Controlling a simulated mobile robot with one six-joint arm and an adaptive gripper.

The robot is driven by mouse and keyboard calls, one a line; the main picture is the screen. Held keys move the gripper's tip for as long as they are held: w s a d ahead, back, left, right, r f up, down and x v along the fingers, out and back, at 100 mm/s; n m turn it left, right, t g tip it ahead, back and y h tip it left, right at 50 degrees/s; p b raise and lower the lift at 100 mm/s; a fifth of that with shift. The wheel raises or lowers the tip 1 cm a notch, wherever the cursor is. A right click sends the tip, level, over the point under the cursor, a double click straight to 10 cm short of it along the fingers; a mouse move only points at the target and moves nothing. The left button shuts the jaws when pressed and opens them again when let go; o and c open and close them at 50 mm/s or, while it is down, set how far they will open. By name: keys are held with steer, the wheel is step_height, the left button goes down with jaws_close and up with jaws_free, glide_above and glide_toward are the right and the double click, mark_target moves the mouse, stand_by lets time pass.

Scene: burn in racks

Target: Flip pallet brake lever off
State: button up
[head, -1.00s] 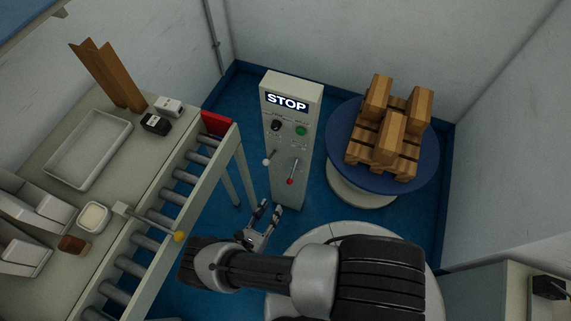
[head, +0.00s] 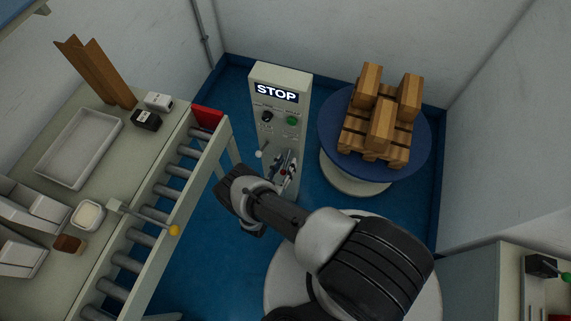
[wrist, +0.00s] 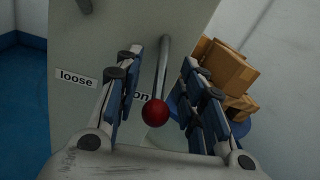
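The control panel (head: 262,98) is a pale upright box with a lit STOP sign. A lever with a red ball knob (wrist: 155,112) and a metal rod (wrist: 162,68) is on its front. In the wrist view, a "loose" label (wrist: 76,78) is left of the lever, and a partly hidden label reading "on" (wrist: 141,97) is just beside it. My gripper (wrist: 162,60) is open, with one finger on each side of the lever; I cannot tell if either touches it. In the head view, my gripper (head: 284,166) is at the panel's lower front and partly hides the lever.
A white-knobbed lever (head: 259,154), a black knob (head: 267,116) and a green button (head: 292,121) are also on the panel. A roller conveyor (head: 160,196) runs along the left.

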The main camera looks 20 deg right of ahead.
steer(key=shift+w, duration=0.1)
steer(key=shift+c, duration=0.3)
jaws_close()
stand_by(0.5)
